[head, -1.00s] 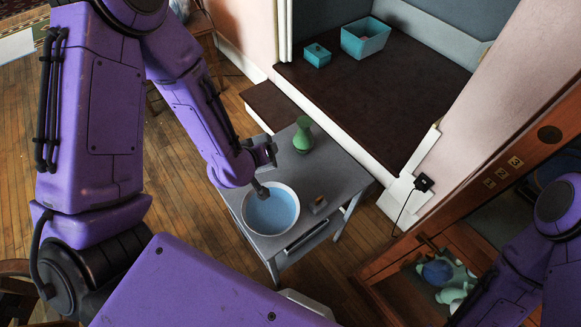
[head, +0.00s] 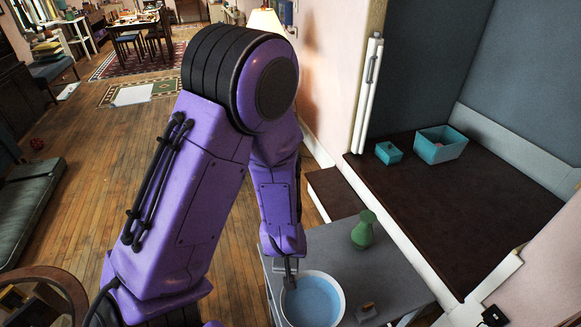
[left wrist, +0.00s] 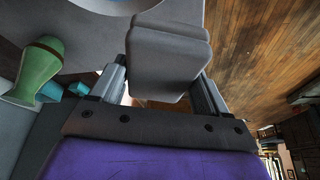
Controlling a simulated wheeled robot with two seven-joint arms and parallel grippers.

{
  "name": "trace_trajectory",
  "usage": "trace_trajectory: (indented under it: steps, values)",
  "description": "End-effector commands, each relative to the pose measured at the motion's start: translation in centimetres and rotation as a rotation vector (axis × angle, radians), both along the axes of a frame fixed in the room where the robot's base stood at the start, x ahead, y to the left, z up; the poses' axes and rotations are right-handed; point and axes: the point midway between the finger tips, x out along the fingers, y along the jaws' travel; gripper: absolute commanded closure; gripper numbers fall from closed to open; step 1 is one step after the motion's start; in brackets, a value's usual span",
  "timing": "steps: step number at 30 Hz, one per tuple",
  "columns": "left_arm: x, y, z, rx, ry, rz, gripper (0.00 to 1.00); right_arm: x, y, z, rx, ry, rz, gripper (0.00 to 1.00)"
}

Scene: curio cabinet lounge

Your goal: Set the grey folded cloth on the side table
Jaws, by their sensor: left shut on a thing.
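The grey folded cloth (left wrist: 168,48) is a thick, rounded block between the fingers of my left gripper (left wrist: 160,80) in the left wrist view. The gripper is shut on it. In the head view my left gripper (head: 289,268) is at the left edge of the grey side table (head: 385,272), beside the bowl; my arm hides most of it, and I cannot make out the cloth there. The height of the cloth relative to the tabletop is unclear. My right gripper is not in view.
On the table are a white bowl with a blue inside (head: 313,301), a green vase (head: 363,230) and a small brown-and-grey item (head: 366,312). Behind is a dark raised platform (head: 455,205) with a teal box (head: 389,152) and a teal bin (head: 440,145). Wooden floor lies left.

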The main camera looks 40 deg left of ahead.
Motion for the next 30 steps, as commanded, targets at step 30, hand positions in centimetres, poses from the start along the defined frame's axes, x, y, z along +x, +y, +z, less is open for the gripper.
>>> trace_trajectory:
  steps: [30]
  values:
    - [6.0, 4.9, -10.0, 0.002, 0.0, -0.001, 0.73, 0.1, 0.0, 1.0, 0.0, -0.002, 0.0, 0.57]
